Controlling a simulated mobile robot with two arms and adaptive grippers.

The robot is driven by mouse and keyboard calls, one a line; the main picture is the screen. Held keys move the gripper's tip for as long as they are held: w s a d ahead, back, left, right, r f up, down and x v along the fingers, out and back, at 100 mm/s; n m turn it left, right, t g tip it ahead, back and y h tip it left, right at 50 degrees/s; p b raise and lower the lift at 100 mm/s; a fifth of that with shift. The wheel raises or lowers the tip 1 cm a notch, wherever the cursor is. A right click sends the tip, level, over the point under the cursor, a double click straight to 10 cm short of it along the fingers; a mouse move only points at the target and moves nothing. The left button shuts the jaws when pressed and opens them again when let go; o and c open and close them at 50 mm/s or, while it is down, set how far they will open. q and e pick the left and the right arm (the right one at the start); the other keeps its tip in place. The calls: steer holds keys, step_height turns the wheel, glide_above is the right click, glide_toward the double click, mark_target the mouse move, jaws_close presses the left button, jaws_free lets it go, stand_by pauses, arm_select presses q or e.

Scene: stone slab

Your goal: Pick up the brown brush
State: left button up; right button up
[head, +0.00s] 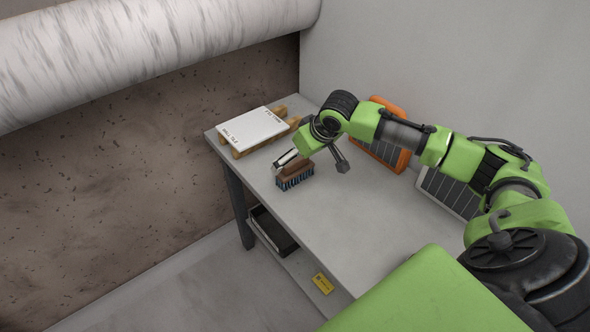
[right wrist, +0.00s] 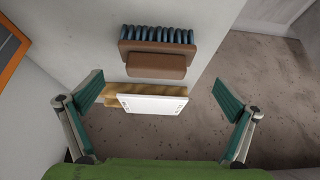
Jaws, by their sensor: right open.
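My right gripper (head: 313,165) is open and empty just above and beside the brush, with one finger close to the brush in the picture. In the right wrist view the brush (right wrist: 155,63) is at the top centre, ahead of the spread fingers of my right gripper (right wrist: 158,88). I cannot tell whether a finger touches it. My left gripper is not in view.
A white slab (head: 253,128) lies on a small wooden pallet (head: 238,153) behind the brush. An orange-framed panel (head: 403,158) and a grey panel (head: 446,193) lean on the wall. A black tray (head: 272,230) is on the lower shelf. The table's front middle (head: 325,220) is clear.

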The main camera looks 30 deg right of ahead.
steer(key=x, duration=0.4)
steer(key=p+x, duration=0.1)
steer(key=x, duration=0.3)
steer(key=shift+w+d+f, duration=0.25)
steer(key=shift+w, duration=0.1)
steer(key=c, duration=1.2)
